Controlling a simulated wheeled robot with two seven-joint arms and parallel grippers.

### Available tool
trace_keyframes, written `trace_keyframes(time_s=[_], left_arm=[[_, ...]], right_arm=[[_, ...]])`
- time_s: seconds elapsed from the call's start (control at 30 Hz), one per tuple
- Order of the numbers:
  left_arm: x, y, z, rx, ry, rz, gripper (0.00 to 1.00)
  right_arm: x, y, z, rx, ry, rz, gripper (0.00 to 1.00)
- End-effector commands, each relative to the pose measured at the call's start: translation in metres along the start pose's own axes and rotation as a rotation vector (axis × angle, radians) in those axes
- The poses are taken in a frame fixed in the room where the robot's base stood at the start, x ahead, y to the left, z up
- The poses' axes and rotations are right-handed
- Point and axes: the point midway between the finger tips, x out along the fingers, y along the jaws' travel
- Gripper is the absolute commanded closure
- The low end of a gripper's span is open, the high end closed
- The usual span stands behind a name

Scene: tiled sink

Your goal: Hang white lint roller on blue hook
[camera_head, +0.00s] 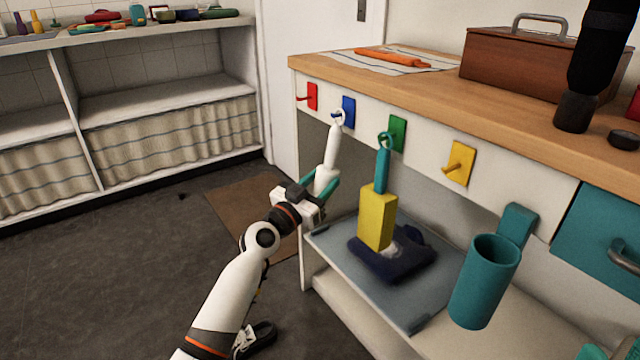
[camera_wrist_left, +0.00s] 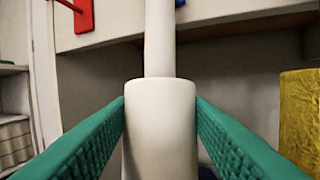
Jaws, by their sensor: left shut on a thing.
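The white lint roller (camera_head: 331,150) is upright, with a ring at its top. Its ring is at the blue hook (camera_head: 348,110) on the counter's front panel and overlaps the hook's peg; I cannot tell for certain whether the peg passes through it. My left gripper (camera_head: 323,192) is shut on the roller's wide lower part. In the left wrist view the roller (camera_wrist_left: 160,125) stands between the teal fingers, and a bit of the blue hook (camera_wrist_left: 180,3) shows at the top edge.
A shelf (camera_head: 385,290) with dark cloth lies below.

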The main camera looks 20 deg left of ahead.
Motion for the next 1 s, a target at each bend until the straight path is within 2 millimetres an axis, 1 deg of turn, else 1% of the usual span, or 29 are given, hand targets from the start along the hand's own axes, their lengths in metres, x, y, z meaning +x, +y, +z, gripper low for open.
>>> trace_keyframes(time_s=[0.23,0.27,0.4,0.67,0.77,0.87,1.0], left_arm=[[0.0,0.0,0.001,0.0,-0.001,0.0,0.8],[0.0,0.0,0.001,0.0,-0.001,0.0,0.54],[0.0,0.0,0.001,0.0,-0.001,0.0,0.31],[0.0,0.0,0.0,0.0,0.001,0.0,0.3],[-0.004,0.0,0.0,0.001,0.001,0.0,0.3],[-0.017,0.001,-0.001,0.002,0.003,0.001,0.3],[-0.045,0.001,-0.001,0.004,0.005,0.0,0.3]], right_arm=[[-0.001,0.0,0.001,0.0,0.001,-0.003,0.64],[-0.001,0.0,0.001,0.0,0.001,-0.003,0.64],[-0.001,0.0,0.001,0.0,0.003,-0.004,0.64],[-0.002,0.0,0.001,0.0,0.004,-0.005,0.64],[-0.001,0.0,0.001,0.0,0.004,-0.005,0.64],[0.001,0.0,0.002,0.0,0.003,-0.006,0.64],[-0.002,0.0,0.003,0.002,0.015,-0.013,0.64]])
